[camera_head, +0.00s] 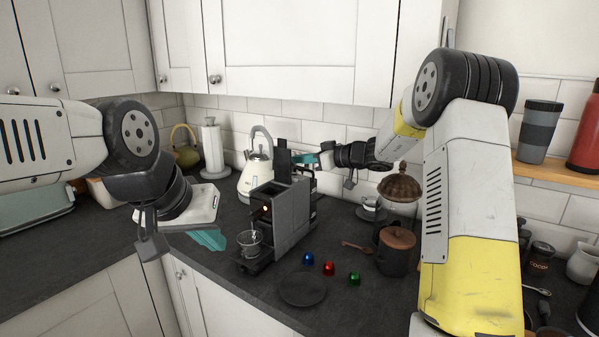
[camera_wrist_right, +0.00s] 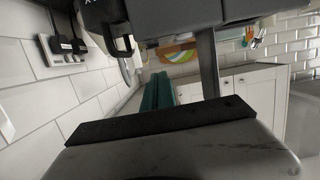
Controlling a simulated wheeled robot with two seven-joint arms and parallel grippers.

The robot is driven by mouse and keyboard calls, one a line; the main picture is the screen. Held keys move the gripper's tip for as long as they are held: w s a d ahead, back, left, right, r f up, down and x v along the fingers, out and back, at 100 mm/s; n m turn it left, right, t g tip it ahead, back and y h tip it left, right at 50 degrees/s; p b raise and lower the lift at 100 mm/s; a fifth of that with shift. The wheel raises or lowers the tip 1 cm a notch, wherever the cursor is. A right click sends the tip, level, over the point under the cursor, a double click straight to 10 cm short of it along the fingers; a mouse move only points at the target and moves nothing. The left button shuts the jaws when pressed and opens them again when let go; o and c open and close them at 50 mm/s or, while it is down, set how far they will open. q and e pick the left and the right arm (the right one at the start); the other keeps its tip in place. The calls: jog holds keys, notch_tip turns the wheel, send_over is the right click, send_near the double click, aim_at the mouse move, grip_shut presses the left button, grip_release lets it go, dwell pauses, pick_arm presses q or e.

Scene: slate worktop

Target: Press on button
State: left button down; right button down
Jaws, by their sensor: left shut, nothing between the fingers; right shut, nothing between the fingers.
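The dark grey coffee machine (camera_head: 291,217) stands on the worktop near the middle of the head view. A small orange-lit spot (camera_head: 265,209), which may be the button, shows on its front. A clear glass (camera_head: 250,242) stands under its spout. My left gripper (camera_head: 209,239), with teal fingers, is shut and empty to the left of the machine. My right gripper (camera_head: 306,159) is shut and empty, behind and above the machine's top; its teal fingers also show in the right wrist view (camera_wrist_right: 158,92). Whether it touches the machine cannot be told.
A white kettle (camera_head: 256,175) and a paper-towel roll (camera_head: 213,150) stand behind. Blue (camera_head: 308,258), red (camera_head: 328,268) and green (camera_head: 354,278) capsules and a dark plate (camera_head: 302,289) lie in front of the machine. A lidded canister (camera_head: 396,252) stands to the right. Wall sockets (camera_wrist_right: 62,48) show in the wrist view.

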jog(key=v, duration=1)
jog(key=shift+w+r, duration=0.1)
jog(key=shift+r, duration=0.05)
